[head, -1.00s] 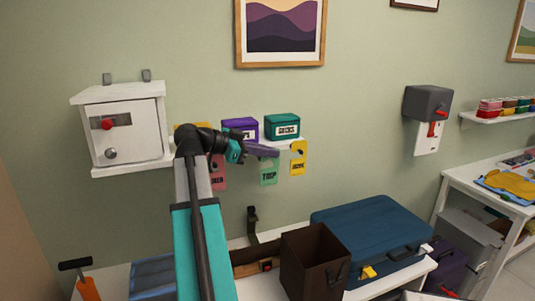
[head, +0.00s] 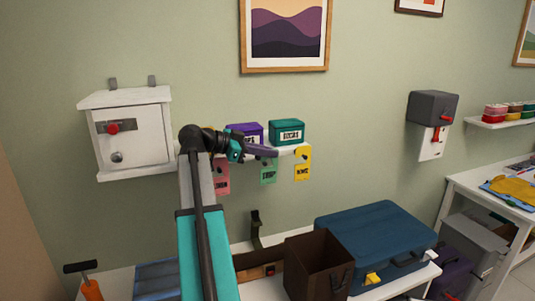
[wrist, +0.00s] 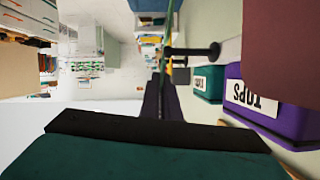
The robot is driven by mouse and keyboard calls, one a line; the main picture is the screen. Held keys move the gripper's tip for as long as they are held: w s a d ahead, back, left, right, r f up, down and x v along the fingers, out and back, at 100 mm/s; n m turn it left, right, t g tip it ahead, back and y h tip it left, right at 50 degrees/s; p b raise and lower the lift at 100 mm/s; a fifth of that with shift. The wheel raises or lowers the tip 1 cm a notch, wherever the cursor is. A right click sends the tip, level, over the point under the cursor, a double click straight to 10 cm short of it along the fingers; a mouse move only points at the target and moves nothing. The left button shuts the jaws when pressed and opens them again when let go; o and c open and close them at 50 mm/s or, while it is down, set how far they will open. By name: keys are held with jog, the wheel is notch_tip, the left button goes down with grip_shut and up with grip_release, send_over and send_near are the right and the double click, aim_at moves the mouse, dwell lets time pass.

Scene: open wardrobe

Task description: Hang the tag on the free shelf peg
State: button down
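My gripper (head: 268,151) is shut on the green tag (head: 268,172), which hangs below its purple-grey fingers in front of the shelf. In the wrist view the green tag (wrist: 169,35) is a thin edge-on line at the dark fingertips (wrist: 160,85). A dark shelf peg (wrist: 188,51) sticks out beside it, with its outer end close to the tag. I cannot tell whether the tag's hole is around the peg. A pink tag (head: 222,177) hangs at the left and a yellow tag (head: 303,168) at the right, under the white shelf (head: 297,148).
A purple box (head: 243,131) and a teal box (head: 287,131) stand on the shelf. A white cabinet (head: 132,140) is on the wall at left. Below are a brown bin (head: 315,265) and a blue suitcase (head: 375,235).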

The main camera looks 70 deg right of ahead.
jog(key=shift+w+d+f, duration=0.2)
jog(key=shift+w+f, duration=0.15)
jog(key=shift+w, duration=0.2)
jog(key=shift+w+d+f, duration=0.15)
jog(key=shift+w+f, duration=0.15)
jog(key=shift+w, duration=0.2)
dwell(0.4)
jog(key=c, duration=1.9)
grip_release()
jog(key=shift+c, duration=0.2)
jog(key=shift+o, duration=0.5)
jog(key=o, duration=0.4)
